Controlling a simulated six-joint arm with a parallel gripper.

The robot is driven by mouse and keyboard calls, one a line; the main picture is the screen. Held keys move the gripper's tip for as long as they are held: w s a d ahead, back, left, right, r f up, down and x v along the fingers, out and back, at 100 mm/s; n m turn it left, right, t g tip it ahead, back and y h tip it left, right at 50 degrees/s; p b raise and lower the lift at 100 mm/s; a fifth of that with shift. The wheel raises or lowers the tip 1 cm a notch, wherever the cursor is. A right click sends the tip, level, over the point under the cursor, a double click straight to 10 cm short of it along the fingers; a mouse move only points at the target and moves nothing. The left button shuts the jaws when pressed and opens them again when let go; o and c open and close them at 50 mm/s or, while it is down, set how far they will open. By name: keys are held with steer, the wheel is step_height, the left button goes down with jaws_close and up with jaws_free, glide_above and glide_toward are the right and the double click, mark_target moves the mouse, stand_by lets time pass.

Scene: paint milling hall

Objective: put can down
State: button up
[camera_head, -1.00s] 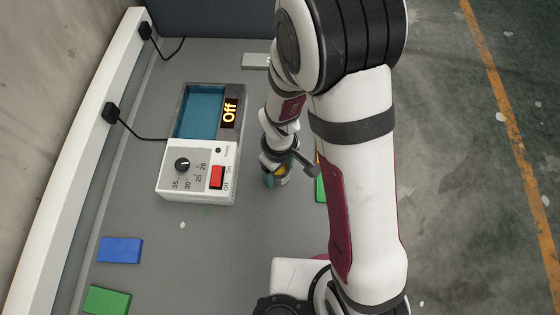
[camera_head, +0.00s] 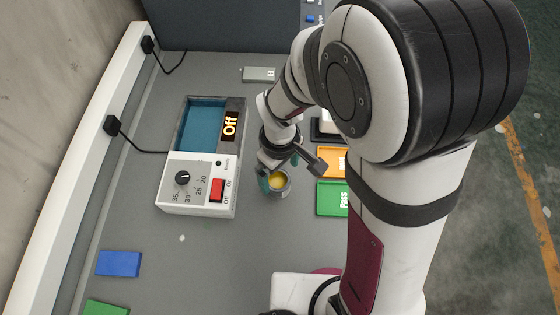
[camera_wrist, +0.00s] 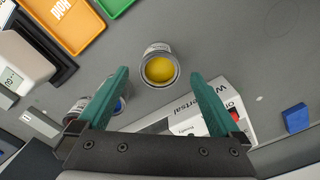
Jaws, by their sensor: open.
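A small grey metal can (camera_head: 279,182) with yellow paint stands upright on the grey bench, right of the white control box. In the wrist view, the can (camera_wrist: 158,68) sits just beyond and between the fingertips, with clear gaps on both sides. My gripper (camera_head: 279,169) is open above and beside the can in the head view. Its two teal fingers are spread wide in the wrist view (camera_wrist: 159,74) and hold nothing. In the wrist view, part of another can with blue contents (camera_wrist: 118,106) shows behind the left finger.
The control box (camera_head: 197,184) with its blue bath (camera_head: 203,122) stands left of the can. Green (camera_head: 331,199) and orange (camera_head: 331,162) trays lie to the right, partly behind my arm. A blue block (camera_head: 119,263) lies front left. The bench in front of the can is clear.

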steer(key=s+d+r+m+y, duration=0.1)
steer(key=s+d+r+m, duration=0.3)
steer(key=s+r+m, duration=0.3)
steer(key=s+d+r+m, duration=0.4)
steer(key=s+r+m, duration=0.2)
steer(key=m, duration=0.2)
steer(key=shift+s+d+r+m+y, duration=0.3)
steer(key=shift+s+r+y, duration=0.05)
steer(key=shift+s+y, duration=0.05)
